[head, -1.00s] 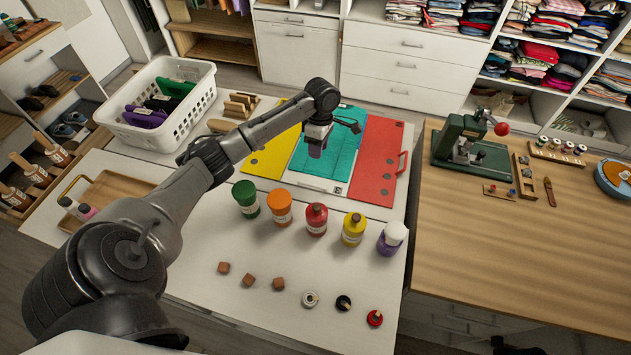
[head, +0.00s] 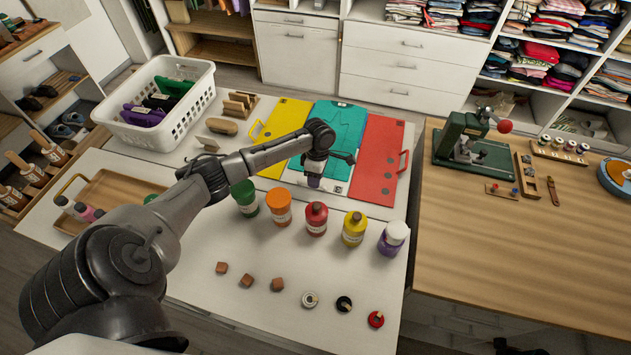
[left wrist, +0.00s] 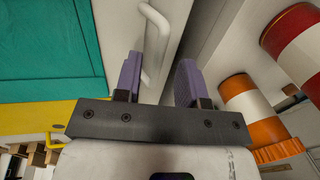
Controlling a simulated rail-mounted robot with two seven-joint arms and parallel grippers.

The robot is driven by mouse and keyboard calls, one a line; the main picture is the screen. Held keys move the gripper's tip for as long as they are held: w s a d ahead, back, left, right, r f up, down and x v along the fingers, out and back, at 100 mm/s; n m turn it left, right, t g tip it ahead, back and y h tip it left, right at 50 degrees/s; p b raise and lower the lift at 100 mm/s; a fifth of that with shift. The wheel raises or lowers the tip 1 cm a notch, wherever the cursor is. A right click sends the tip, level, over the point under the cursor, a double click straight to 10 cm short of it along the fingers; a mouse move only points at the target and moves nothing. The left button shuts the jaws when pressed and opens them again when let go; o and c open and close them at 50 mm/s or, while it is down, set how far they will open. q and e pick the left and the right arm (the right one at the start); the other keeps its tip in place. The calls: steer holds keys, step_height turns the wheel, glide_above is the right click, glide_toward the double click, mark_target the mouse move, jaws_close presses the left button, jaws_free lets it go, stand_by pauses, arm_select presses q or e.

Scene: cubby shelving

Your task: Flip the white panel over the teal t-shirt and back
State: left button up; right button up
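The teal t-shirt (head: 338,128) lies flat on the folding board, between a yellow panel (head: 285,118) and a red panel (head: 376,165). The white panel (left wrist: 118,22) lies flat at the shirt's near edge; in the head view my gripper and arm hide part of it. Its white handle (left wrist: 157,38) shows in the left wrist view, between the lines of my two purple fingers. My left gripper (head: 314,181) is open and points down over the panel's near edge. I cannot tell whether the fingers touch the handle. My right gripper is not in view.
Several paint bottles stand close in front of the board, including an orange one (head: 279,207) and a red one (head: 316,219). A white basket (head: 165,110) stands at the back left. Small blocks and rings lie on the front tabletop. A green press (head: 470,140) stands on the right table.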

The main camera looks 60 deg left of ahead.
arm_select(q)
steer(key=shift+s+f, duration=0.1)
steer(key=shift+f, duration=0.6)
steer(key=shift+d, duration=0.1)
steer(key=shift+c, duration=0.4)
jaws_close()
